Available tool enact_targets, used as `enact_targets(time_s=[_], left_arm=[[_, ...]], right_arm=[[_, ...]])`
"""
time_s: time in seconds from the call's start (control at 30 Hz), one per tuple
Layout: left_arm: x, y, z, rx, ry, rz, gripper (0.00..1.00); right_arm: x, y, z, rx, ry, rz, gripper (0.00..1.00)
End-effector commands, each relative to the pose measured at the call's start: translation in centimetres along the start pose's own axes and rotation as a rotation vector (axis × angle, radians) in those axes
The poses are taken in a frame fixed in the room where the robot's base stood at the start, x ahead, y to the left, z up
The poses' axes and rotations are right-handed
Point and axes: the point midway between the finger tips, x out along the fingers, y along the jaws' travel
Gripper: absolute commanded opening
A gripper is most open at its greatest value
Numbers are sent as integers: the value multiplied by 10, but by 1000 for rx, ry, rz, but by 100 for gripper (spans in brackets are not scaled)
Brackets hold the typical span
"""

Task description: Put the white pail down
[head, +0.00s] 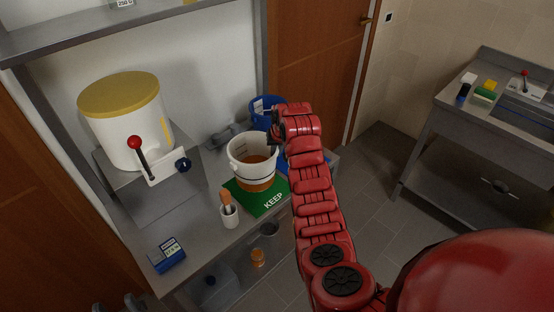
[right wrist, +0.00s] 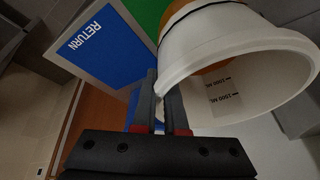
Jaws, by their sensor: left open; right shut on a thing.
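The white pail (head: 252,150) has an orange lower part and brownish contents. It is over the green KEEP mat (head: 268,204) on the steel bench; I cannot tell whether its base touches the mat. My right gripper (head: 273,127) is shut on the pail's rim at the far right side. In the right wrist view the pail (right wrist: 240,50) shows volume marks inside, its rim against the fingers (right wrist: 160,105). My left gripper (head: 116,303) shows only as grey tips at the bottom left edge, open and away from the pail.
A blue RETURN mat (right wrist: 95,45) lies beside the green one. A blue tub (head: 262,106) stands behind the pail.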

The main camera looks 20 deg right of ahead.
Motion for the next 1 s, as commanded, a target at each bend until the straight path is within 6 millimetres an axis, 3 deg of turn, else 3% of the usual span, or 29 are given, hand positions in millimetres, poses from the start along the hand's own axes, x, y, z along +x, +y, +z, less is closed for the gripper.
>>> enact_targets(time_s=[0.33,0.67,0.7,0.83,1.0], left_arm=[[22,-1,-4,0,-1,0,48],[16,-1,-3,0,-1,0,48],[17,-1,-3,0,-1,0,48],[17,-1,-3,0,-1,0,48],[17,-1,-3,0,-1,0,48]], right_arm=[[36,4,14,0,2,0,0],[42,4,16,0,6,-1,0],[40,4,15,-1,6,0,15],[40,4,15,0,6,0,39],[40,4,15,0,5,0,40]])
